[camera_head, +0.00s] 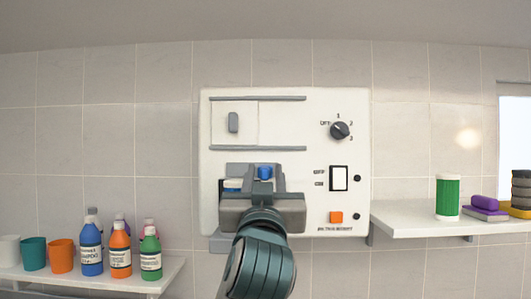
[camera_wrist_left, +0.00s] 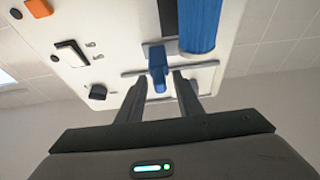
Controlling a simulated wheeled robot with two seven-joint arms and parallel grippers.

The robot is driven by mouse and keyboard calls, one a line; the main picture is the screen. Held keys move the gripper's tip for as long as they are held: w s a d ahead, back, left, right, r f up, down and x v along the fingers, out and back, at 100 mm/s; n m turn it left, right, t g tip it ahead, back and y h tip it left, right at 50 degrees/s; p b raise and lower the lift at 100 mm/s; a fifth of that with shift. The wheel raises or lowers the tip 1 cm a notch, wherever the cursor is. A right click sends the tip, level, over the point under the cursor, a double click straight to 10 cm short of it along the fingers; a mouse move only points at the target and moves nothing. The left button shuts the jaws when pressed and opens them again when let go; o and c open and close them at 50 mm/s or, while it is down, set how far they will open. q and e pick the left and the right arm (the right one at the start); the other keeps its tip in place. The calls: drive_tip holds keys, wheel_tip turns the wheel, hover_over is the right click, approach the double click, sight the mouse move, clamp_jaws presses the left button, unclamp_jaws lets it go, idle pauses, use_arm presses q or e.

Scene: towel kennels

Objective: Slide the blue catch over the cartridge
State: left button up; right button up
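A white wall panel (camera_head: 290,135) has a recess at its lower left. In it a blue-and-white cartridge (camera_head: 232,184) lies partly hidden behind my left gripper (camera_head: 265,181). The blue catch (camera_head: 265,172) shows just right of the cartridge, between my left fingertips. In the left wrist view the blue catch (camera_wrist_left: 157,72) stands between the tips of my left gripper (camera_wrist_left: 158,84), with gaps on both sides. The fingers are open and do not appear closed on it. The blue cartridge (camera_wrist_left: 203,25) shows beside the catch. My right gripper is not in view.
The panel also carries a sliding cover with a grey handle (camera_head: 233,122), a dial (camera_head: 340,130), a rocker switch (camera_head: 338,178) and an orange button (camera_head: 336,217). Shelves with bottles and cups (camera_head: 60,256) and a green-wrapped container (camera_head: 447,198) flank it.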

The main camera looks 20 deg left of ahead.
sight(264, 167)
use_arm(q)
drive_tip(key=p+x, duration=0.2)
drive_tip(key=x, duration=0.3)
clamp_jaws()
